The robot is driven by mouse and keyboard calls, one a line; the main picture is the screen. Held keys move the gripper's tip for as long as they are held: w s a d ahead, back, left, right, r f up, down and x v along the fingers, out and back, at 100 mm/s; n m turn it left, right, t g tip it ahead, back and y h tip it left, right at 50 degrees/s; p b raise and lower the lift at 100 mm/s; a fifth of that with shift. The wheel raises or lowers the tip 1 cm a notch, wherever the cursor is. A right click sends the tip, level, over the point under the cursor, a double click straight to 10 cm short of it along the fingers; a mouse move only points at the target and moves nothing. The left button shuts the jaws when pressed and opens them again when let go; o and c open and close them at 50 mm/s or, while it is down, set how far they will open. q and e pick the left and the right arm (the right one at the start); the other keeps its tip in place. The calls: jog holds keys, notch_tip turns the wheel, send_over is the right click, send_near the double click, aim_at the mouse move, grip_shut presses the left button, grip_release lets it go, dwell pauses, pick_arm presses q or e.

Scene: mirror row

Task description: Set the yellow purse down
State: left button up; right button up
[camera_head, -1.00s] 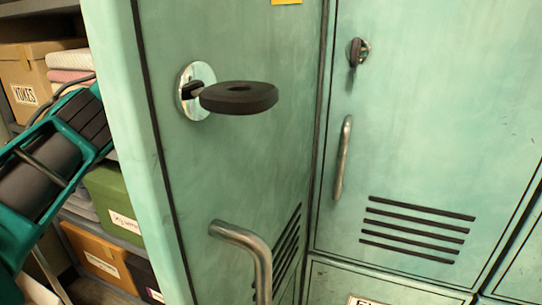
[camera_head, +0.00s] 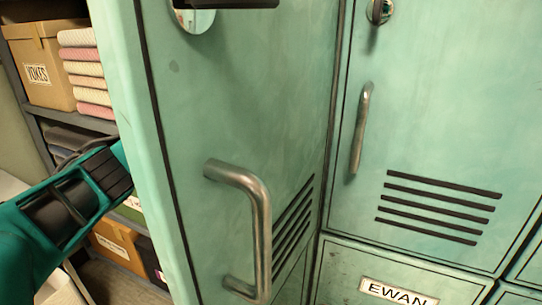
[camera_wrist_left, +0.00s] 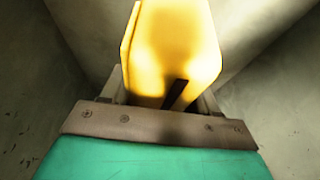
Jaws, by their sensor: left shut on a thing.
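The yellow purse (camera_wrist_left: 172,45) is in the left wrist view, brightly lit, at the top middle. My left gripper (camera_wrist_left: 165,98) is shut on it, with the jaws on either side of its near end. Pale, dim walls surround the purse; I cannot tell whether it touches any surface. In the head view my left arm (camera_head: 65,205) comes in from the left and passes behind the green locker door (camera_head: 235,120), which hides the gripper and the purse. My right gripper is in neither view.
The door has a metal bar handle (camera_head: 262,215) facing me. More green lockers (camera_head: 430,110) stand at the right, one labelled EWAN (camera_head: 398,292). At the left, shelves hold a cardboard box (camera_head: 40,65) and a stack of folded towels (camera_head: 88,68).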

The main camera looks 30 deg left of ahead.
pick_arm(q)
jog(key=shift+f, duration=0.9)
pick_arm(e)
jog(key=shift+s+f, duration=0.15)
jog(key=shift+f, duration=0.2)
pick_arm(q)
jog(key=o, duration=1.1)
jog(key=shift+f, duration=0.1)
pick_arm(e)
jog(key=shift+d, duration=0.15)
pick_arm(q)
jog(key=shift+o, duration=0.2)
jog(key=p+v, duration=0.1)
jog(key=v, duration=0.9)
jog(key=shift+r, duration=0.4)
jog(key=shift+s+r+p, duration=0.3)
jog(key=shift+s+r, duration=0.05)
jog(key=shift+r, duration=0.3)
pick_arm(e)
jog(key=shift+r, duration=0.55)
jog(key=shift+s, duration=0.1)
pick_arm(q)
jog(key=shift+s, duration=0.1)
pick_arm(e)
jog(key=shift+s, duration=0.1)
